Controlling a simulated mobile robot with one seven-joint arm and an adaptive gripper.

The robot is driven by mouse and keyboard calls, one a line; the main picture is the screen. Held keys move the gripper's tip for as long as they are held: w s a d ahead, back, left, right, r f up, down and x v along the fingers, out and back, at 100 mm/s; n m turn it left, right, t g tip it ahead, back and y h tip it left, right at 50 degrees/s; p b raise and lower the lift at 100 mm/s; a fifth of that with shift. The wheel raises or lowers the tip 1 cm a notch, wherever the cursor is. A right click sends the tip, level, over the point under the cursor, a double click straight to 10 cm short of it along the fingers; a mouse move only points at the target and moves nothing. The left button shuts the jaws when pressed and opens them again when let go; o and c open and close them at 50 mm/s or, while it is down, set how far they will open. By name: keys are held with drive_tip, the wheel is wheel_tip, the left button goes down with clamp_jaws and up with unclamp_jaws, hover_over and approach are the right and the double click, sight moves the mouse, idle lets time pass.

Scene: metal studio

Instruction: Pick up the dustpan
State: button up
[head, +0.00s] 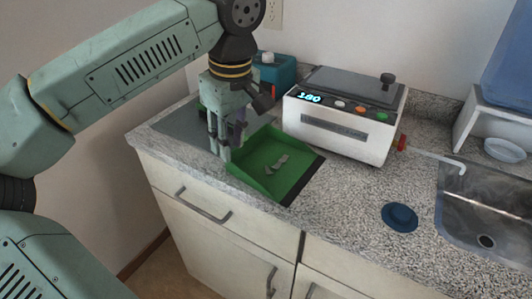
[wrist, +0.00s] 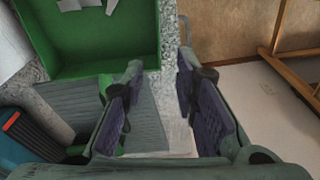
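The green dustpan (head: 258,158) lies on the granite counter with several pale scraps in its pan. In the wrist view the dustpan (wrist: 130,48) fills the upper left, and a bit of green, likely its handle, shows behind the left finger. My gripper (head: 220,143) points down at the dustpan's left end, by the counter's front edge. In the wrist view my gripper (wrist: 160,105) is open, with two purple-padded fingers apart and nothing clearly between them. The left finger hides most of the handle, and I cannot tell whether they touch.
A white device (head: 340,128) with a lit display stands behind and right of the dustpan. A teal box (head: 284,72) is at the back wall. A grey mat (head: 186,124) lies on the left. A blue round lid (head: 400,217) and a metal sink (head: 485,215) are right.

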sight(231, 162)
drive_tip(key=shift+w+a+f+p, duration=0.15)
drive_tip(key=shift+f+p, duration=0.3)
drive_tip(key=shift+f, duration=1.05)
drive_tip(key=shift+w+a+f+p, duration=0.1)
drive_tip(key=shift+f+p, duration=0.3)
drive_tip(key=shift+f, duration=1.1)
drive_tip(key=shift+c, duration=0.4)
clamp_jaws()
